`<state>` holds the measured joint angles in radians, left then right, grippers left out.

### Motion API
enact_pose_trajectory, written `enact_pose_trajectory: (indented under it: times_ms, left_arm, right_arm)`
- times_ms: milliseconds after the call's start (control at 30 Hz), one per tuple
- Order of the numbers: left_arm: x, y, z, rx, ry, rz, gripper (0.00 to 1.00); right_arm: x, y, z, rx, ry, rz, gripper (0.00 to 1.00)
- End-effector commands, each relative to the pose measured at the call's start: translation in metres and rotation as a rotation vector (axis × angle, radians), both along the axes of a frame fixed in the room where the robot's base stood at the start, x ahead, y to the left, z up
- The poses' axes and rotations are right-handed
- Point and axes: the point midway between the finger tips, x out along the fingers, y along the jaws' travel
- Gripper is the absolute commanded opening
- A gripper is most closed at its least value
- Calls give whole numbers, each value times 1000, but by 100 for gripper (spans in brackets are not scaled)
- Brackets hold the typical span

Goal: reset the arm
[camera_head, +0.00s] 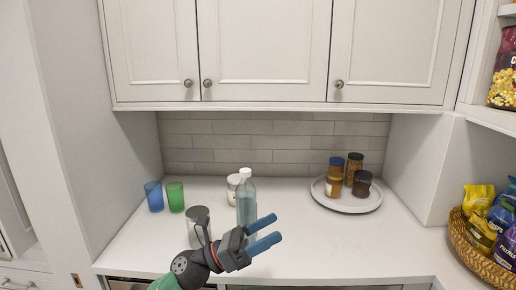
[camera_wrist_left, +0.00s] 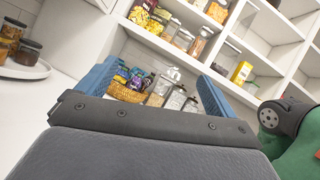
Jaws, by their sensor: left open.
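My left gripper (camera_head: 270,232) comes in from the lower left, in front of the counter in the head view. Its two blue fingers are apart and nothing is between them. In the left wrist view the blue fingers (camera_wrist_left: 150,85) also stand wide apart, with shelves far behind them. The gripper overlaps the lower part of a clear bottle (camera_head: 246,196) with a white cap; I cannot tell whether they touch. A grey metal mug (camera_head: 198,222) stands just left of the gripper, partly behind the arm. My right gripper does not show in the head view.
A blue glass (camera_head: 154,196) and a green glass (camera_head: 175,196) stand at the counter's left. A white jar (camera_head: 233,187) is behind the bottle. A round tray (camera_head: 345,204) holds jars at right. A basket (camera_head: 480,252) of snack bags is far right. Cabinets (camera_head: 270,50) hang above.

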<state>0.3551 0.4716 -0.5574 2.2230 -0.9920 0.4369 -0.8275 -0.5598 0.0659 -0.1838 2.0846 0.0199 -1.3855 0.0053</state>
Motion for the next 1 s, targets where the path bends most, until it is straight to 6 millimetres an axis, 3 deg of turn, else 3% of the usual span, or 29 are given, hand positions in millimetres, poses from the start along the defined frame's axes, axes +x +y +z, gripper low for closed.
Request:
enact_pose_trajectory:
  times_ms: [167, 267, 367, 567, 767, 867, 1000]
  left_arm:
    - [20, 35, -9, -271, 348, 105, 93]
    - [33, 60, -25, -419, 546, 165, 93]
    - [42, 86, -48, -566, 744, 225, 93]
    - [46, 138, -118, -855, 1135, 357, 93]
    - [20, 182, -207, -1137, 1517, 514, 93]
    - [-6, 199, -254, -1275, 1699, 607, 93]
    - [-55, 216, -316, -1462, 1942, 753, 93]
  right_arm:
    - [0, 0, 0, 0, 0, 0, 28]
    - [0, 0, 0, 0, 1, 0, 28]
    - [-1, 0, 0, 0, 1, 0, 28]
    - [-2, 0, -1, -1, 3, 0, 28]
    - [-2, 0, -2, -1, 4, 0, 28]
    - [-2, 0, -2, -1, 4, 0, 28]
    - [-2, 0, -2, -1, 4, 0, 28]
